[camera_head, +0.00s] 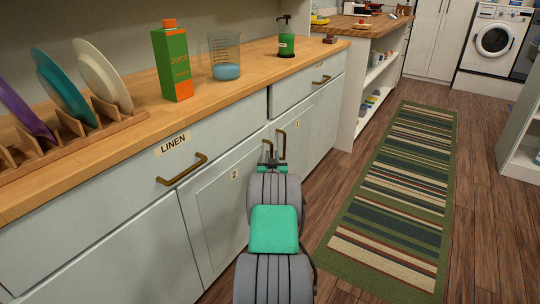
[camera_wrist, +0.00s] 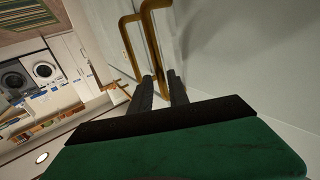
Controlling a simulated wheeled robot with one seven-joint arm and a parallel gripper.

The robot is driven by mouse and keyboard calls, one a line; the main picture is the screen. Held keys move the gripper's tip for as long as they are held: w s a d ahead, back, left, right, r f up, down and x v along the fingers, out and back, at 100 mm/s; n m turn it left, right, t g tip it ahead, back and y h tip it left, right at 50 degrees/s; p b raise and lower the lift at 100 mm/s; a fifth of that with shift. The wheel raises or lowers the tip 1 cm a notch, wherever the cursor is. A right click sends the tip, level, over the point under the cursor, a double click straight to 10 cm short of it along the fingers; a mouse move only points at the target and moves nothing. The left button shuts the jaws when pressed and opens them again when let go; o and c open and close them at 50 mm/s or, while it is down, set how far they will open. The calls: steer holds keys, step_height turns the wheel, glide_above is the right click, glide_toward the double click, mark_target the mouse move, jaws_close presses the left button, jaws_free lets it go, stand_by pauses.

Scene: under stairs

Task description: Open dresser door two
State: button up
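The dresser door labelled 2 (camera_head: 215,205) is a pale grey panel below the LINEN drawer, and it looks shut. Its brass handle (camera_head: 269,138) is upright at the door's right edge, partly hidden behind my gripper. Door 1's brass handle (camera_head: 282,146) is close beside it. My gripper (camera_head: 268,160) is at the lower part of door 2's handle. In the wrist view, my gripper's dark fingers (camera_wrist: 160,88) stand apart, with door 2's handle (camera_wrist: 151,40) reaching down between them. Door 1's handle (camera_wrist: 129,45) is just left of them. Firm contact cannot be told.
The wooden countertop (camera_head: 135,88) holds a dish rack (camera_head: 70,145) with plates, a juice carton (camera_head: 172,62), a beaker (camera_head: 225,57) and a green bottle (camera_head: 286,40). The LINEN drawer handle (camera_head: 182,169) juts out. A striped rug (camera_head: 395,185) covers open floor at right.

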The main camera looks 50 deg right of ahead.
mark_target(272, 153)
steer(key=shift+b+x, duration=0.3)
steer(key=shift+x, duration=1.25)
steer(key=shift+c, duration=0.4)
jaws_close()
